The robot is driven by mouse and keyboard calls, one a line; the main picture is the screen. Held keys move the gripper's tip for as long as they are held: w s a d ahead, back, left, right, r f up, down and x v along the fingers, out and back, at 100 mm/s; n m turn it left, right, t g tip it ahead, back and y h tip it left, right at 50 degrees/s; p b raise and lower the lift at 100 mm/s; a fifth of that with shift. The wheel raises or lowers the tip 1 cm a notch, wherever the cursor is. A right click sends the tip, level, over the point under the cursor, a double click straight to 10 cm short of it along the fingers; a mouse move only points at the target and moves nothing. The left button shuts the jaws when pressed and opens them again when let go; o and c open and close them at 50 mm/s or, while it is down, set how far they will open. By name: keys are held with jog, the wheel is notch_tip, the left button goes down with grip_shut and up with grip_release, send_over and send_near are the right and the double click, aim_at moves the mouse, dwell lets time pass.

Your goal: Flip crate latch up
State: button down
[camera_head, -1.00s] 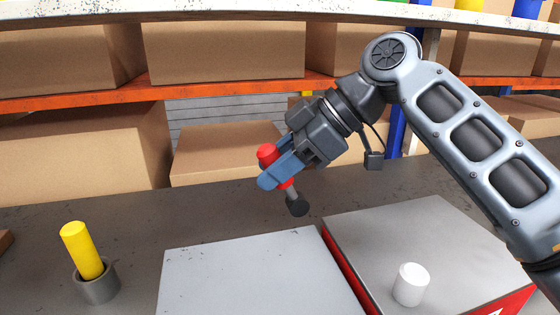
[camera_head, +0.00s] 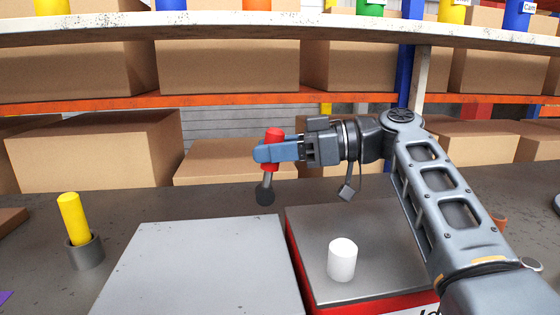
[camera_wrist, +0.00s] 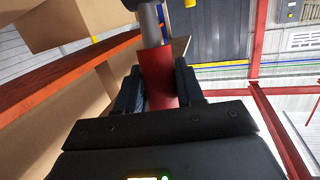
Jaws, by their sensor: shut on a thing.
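My gripper (camera_head: 276,151) is shut on a red cylindrical handle (camera_head: 271,164), with a grey rod and a black round end hanging below it, slightly tilted. It is held in the air above the back of the dark bench. In the wrist view the red handle (camera_wrist: 158,78) sits between my two dark fingers, with its grey rod showing at the top. A grey-topped crate with red sides (camera_head: 385,235) stands below and to the right. No latch can be made out on it in these views.
A white cylinder (camera_head: 342,262) stands on the red-sided crate. A flat light-grey panel (camera_head: 205,265) lies to its left. A yellow cylinder (camera_head: 72,215) stands tilted in a grey cup (camera_head: 86,252). Cardboard boxes (camera_head: 95,150) and an orange shelf beam (camera_head: 215,101) are behind.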

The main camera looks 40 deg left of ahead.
jog(key=shift+w+d, duration=0.1)
jog(key=shift+d, duration=0.05)
jog(key=c, duration=0.8)
grip_release()
jog(key=shift+b+v, duration=0.4)
jog(key=shift+v, duration=3.5)
jog(key=shift+f, duration=0.1)
